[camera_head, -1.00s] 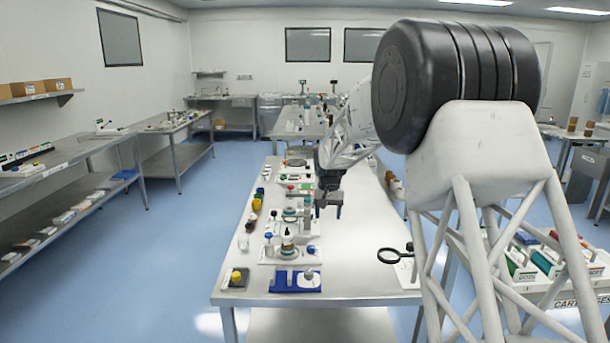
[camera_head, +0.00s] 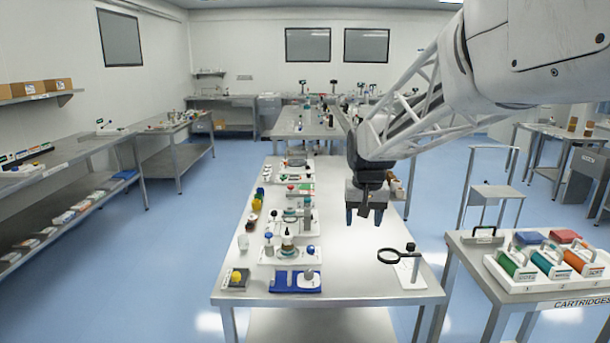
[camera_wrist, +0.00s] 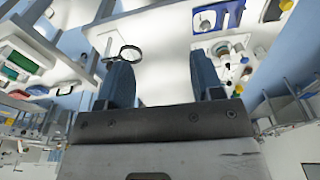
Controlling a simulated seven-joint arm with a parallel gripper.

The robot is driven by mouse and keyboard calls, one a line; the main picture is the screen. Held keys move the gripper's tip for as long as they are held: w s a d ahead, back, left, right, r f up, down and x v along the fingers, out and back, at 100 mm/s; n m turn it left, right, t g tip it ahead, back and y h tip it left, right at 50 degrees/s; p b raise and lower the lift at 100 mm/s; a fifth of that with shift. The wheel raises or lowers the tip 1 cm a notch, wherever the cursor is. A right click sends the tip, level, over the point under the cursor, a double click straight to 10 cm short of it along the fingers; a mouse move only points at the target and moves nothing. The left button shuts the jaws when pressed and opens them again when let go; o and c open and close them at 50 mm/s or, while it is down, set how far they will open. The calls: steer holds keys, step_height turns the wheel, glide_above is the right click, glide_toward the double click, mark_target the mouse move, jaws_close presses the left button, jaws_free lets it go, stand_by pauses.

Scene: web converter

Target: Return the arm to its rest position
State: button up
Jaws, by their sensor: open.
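My gripper (camera_head: 364,216) hangs above the right part of the long steel table (camera_head: 350,262) in the head view, fingers pointing down. In the wrist view, its two dark blue fingers (camera_wrist: 157,82) are spread apart with nothing between them. My white lattice arm runs from the gripper up to the upper right of the head view. The gripper is apart from the things on the table.
Bottles and small fixtures line the table's left side, with a blue tray (camera_head: 294,282) at the front. A magnifier on a stand (camera_head: 412,265) is at the front right. A cartridge caddy (camera_head: 545,264) stands on the right-hand table. The table's middle is bare.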

steer(key=s+d+f, duration=0.2)
steer(key=s, duration=1.5)
steer(key=s+d+f+t, duration=0.1)
steer(key=s+d+f, duration=0.1)
steer(key=s, duration=1.6)
steer(key=shift+s+d, duration=0.2)
steer(key=shift+d, duration=0.05)
